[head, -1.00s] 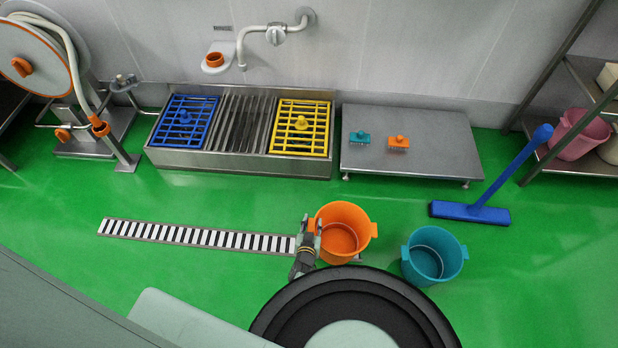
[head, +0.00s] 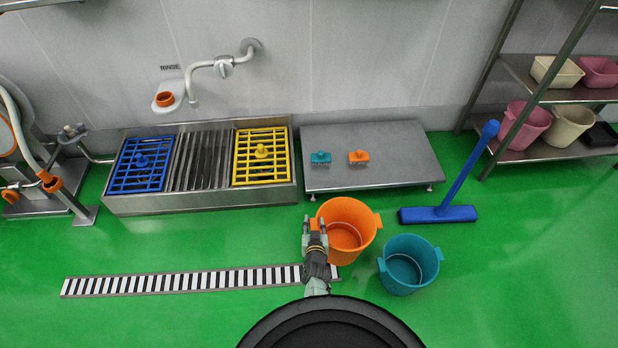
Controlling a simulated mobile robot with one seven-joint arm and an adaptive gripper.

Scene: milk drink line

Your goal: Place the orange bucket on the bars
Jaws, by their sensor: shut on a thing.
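The orange bucket (head: 352,215) is upright in the middle of the head view, its open top facing up. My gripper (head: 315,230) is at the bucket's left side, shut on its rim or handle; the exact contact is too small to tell. I cannot tell how far the bucket is above the floor. The bars are grey metal slats (head: 203,160) in the steel trough by the wall, between a blue grid (head: 140,165) and a yellow grid (head: 262,157). They are bare and lie up and left of the bucket.
A teal bucket (head: 408,270) stands on the floor right of the orange one. A low steel platform (head: 385,178) holds a teal brush (head: 320,158) and an orange brush (head: 359,157).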

